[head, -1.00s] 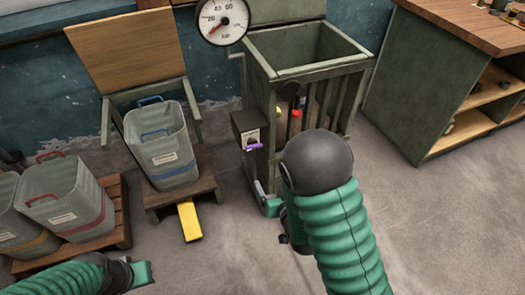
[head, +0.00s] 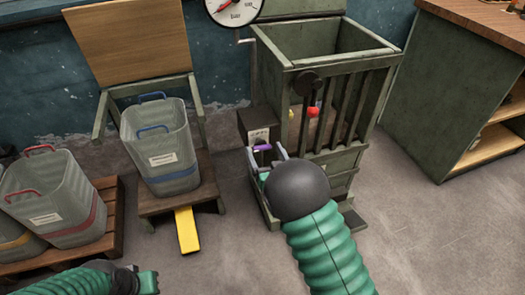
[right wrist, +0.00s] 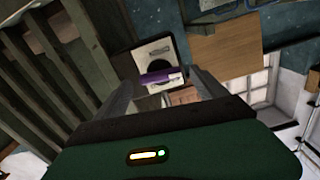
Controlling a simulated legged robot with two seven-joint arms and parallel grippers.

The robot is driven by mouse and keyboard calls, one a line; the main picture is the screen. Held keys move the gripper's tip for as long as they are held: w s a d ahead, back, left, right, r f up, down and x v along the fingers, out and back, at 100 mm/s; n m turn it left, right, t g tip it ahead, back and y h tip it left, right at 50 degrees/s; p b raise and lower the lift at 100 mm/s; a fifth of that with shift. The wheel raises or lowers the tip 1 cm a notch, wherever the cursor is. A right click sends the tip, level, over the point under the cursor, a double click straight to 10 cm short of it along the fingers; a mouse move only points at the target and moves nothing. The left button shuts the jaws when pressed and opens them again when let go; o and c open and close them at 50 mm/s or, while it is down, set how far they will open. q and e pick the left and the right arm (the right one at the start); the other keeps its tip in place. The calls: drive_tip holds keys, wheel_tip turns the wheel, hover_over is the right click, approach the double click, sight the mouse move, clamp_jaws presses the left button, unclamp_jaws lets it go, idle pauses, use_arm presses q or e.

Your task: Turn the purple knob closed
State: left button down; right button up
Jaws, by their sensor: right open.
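The purple knob (head: 262,147) is a short bar on a small dark box with a pale label plate (head: 258,134), at the left front of the green slatted bin. It also shows in the right wrist view (right wrist: 160,77), lying roughly across the picture. My right gripper (head: 265,155) is open, with its two grey fingers pointing at the knob, one toward each side of it. In the right wrist view the knob lies between the finger tips (right wrist: 161,86); I cannot tell whether they touch it. My left gripper (head: 148,281) is at the bottom left, far from the knob, its jaws unclear.
Grey tubs stand on a wooden stand (head: 150,205) and a pallet (head: 109,217) to the left. A workbench (head: 445,100) is at right.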

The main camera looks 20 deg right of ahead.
drive_tip(key=shift+w+a, duration=0.15)
drive_tip(key=shift+w, duration=1.1)
drive_tip(key=c, duration=1.4)
drive_tip(key=shift+o, duration=0.2)
drive_tip(key=shift+m, duration=0.4)
drive_tip(key=m, duration=0.2)
drive_tip(key=shift+d+m, duration=0.25)
drive_tip(key=shift+m, duration=0.15)
drive_tip(key=m, duration=0.4)
drive_tip(key=shift+f+m, duration=0.1)
drive_tip(key=shift+m, duration=0.2)
drive_tip(key=m+p, duration=0.1)
drive_tip(key=m, duration=0.3)
drive_tip(key=shift+d+f+m, duration=0.1)
drive_tip(key=shift+d+m, duration=0.05)
drive_tip(key=shift+m, duration=0.15)
drive_tip(key=shift+f+m+p, duration=0.2)
drive_tip(key=shift+m+p, duration=0.45)
drive_tip(key=shift+m, duration=1.25)
drive_tip(key=shift+s, duration=0.1)
